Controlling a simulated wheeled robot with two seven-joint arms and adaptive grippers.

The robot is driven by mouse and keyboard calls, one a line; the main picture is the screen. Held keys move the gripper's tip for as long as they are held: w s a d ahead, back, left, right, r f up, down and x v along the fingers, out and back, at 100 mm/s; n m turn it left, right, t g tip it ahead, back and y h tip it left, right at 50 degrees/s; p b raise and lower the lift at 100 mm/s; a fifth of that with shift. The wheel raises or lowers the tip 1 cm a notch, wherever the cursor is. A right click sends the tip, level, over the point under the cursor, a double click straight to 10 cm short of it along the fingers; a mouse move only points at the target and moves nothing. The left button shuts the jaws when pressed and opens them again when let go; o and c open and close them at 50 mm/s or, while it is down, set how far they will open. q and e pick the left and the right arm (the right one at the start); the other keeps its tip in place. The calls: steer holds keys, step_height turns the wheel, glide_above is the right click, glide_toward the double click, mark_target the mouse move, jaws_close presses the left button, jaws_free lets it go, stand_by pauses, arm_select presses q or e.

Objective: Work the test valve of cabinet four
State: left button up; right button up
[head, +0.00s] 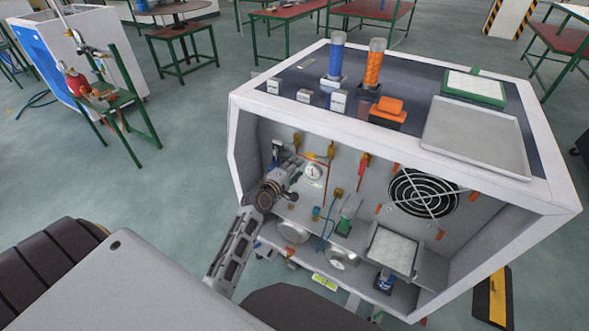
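An open-fronted white cabinet (400,160) fills the right half of the head view; no number on it is readable. On its inner back wall are a round white gauge (313,171), a red-handled fitting (362,165) and brass-coloured fittings (331,151). I cannot tell which of these is the test valve. My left gripper (294,168) reaches into the cabinet's left part, just left of the gauge. Its fingers are small and partly hidden, so I cannot tell whether they are open or touching anything. My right gripper is out of view.
On the cabinet top stand a blue-filled column (336,60), an orange-filled column (374,66), an orange block (388,110) and a grey tray (476,135). Inside are a black fan grille (423,192) and a white-topped box (393,247). Red-topped tables stand behind.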

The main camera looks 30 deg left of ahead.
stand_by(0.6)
arm_select(q)
steer(key=s+d+f+m+g, duration=0.2)
steer(key=s+f+m, duration=0.3)
steer(key=f, duration=0.7)
steer(key=s+d+f+m+g, duration=0.1)
steer(key=s+f+m+g, duration=0.3)
steer(key=f, duration=0.9)
steer(key=s+d+f+m+g, duration=0.15)
steer(key=s+f+m, duration=0.45)
steer(key=f, duration=0.6)
steer(key=s+d+f+m+g, duration=0.3)
steer(key=s+f+g, duration=0.1)
steer(key=s+f, duration=1.2)
steer(key=s+f+m+g, duration=0.1)
steer(key=s+f, duration=0.1)
steer(key=s, duration=0.9)
steer(key=s+a+f+m+g, duration=0.1)
steer(key=s+g, duration=0.1)
steer(key=s, duration=1)
steer(key=shift+s+a+f+y, duration=0.25)
steer(key=shift+a+f+y, duration=0.05)
steer(key=shift+f, duration=0.1)
